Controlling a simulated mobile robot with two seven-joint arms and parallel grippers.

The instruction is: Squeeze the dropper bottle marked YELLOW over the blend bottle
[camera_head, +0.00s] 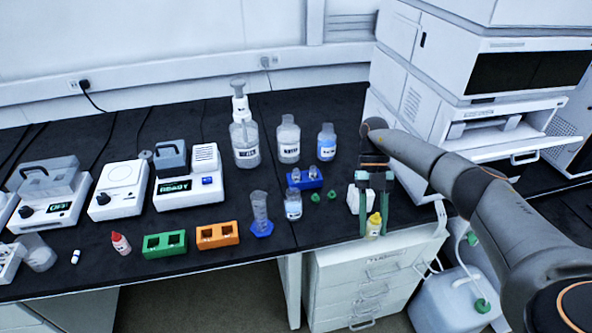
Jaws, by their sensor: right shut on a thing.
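A small dropper bottle with a yellow cap (374,222) is near the bench's front edge at the right, between the green fingers of my right gripper (375,231). The gripper points down and is shut on this bottle. I cannot tell whether the bottle touches the bench. A small clear bottle with a white label (293,206) stands upright to the left of the gripper, apart from it; it looks like the blend bottle, but its label is too small to read. My left gripper is not in view.
A graduated cylinder on a blue base (261,228) stands left of the clear bottle. A blue vial rack (304,180), green caps (318,197) and a white block (359,199) are close by. Orange (217,245) and green racks (165,251) and a red-capped dropper bottle (120,244) stand further left.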

